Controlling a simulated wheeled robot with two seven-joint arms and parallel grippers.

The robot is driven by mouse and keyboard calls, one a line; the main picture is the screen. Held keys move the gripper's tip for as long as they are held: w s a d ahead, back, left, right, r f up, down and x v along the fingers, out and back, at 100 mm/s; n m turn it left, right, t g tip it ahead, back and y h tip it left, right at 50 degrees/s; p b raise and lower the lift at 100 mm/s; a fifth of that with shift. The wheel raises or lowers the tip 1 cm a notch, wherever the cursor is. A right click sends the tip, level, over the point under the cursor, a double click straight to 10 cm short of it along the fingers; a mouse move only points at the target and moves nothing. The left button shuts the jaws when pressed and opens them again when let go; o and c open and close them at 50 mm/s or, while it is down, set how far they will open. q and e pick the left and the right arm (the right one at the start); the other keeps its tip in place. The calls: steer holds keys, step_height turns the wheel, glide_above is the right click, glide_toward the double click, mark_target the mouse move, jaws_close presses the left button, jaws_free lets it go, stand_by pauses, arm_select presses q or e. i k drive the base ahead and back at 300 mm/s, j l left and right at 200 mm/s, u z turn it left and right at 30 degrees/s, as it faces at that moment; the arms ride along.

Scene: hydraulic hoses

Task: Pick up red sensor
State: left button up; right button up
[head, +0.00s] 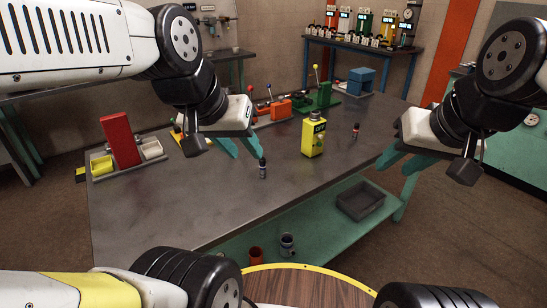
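A small dark cylinder with a reddish band (355,131), which looks like the red sensor, stands upright on the grey workbench (215,205), right of the yellow box. A second small dark cylinder (262,169) with a pale band stands nearer the front edge; its colour is hard to tell. My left gripper (249,156) has its teal fingers apart and empty, above and behind this second cylinder in the picture. My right gripper (391,171) has its teal fingers apart and empty, to the right of the reddish cylinder and apart from it, by the bench's right edge.
A yellow box (313,137) stands between the cylinders. A red block (120,140) with small yellow and white bins is at the left. Green and red lever devices (318,99) line the back. A dark crate (361,201) sits on the lower shelf. The front bench top is mostly clear.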

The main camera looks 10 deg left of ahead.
mark_target(356, 131)
steer(key=i+l, duration=0.45)
steer(key=i, duration=0.15)
steer(key=i+l, duration=0.45)
steer(key=i, duration=0.15)
